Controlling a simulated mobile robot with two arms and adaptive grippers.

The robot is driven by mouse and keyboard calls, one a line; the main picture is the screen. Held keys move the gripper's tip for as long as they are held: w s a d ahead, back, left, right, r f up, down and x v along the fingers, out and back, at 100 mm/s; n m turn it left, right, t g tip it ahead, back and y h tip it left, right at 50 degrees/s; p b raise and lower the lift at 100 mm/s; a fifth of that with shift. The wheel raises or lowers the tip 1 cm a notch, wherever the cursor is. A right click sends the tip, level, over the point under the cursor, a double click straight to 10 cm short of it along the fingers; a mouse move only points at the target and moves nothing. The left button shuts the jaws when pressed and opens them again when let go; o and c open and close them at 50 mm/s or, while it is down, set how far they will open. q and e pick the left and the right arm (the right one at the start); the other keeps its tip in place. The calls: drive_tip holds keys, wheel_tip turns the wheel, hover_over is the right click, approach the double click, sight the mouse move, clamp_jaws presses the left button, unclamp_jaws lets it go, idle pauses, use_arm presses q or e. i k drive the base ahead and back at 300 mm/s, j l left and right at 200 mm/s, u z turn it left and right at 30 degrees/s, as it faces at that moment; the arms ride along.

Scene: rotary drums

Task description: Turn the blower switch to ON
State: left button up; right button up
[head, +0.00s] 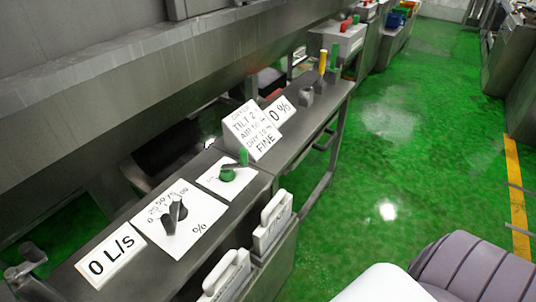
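A green rotary switch (228,174) sits on a small white plate (213,188) on the grey console, with its handle sticking up to the right. The plate's print is too small to read, so I cannot tell if this is the blower switch or which position it is in. A dark knob (174,215) stands nearer on a larger white plate (205,238) marked with a scale up to 100 and "%". Neither of my grippers is in view, and nothing touches the switch.
A "0 L/s" sign (111,254), a "TILT 2 … FINE" sign (251,128) and a "0 %" sign (280,112) stand on the console. Yellow (322,62) and green (334,55) levers are farther along. White handles (272,222) line its front.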

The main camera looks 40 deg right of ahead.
sight(227, 173)
drive_tip(key=z, duration=0.8)
drive_tip(key=i+l, duration=0.15)
drive_tip(key=l, duration=0.25)
drive_tip(key=i+l, duration=0.1)
drive_tip(key=l, duration=0.25)
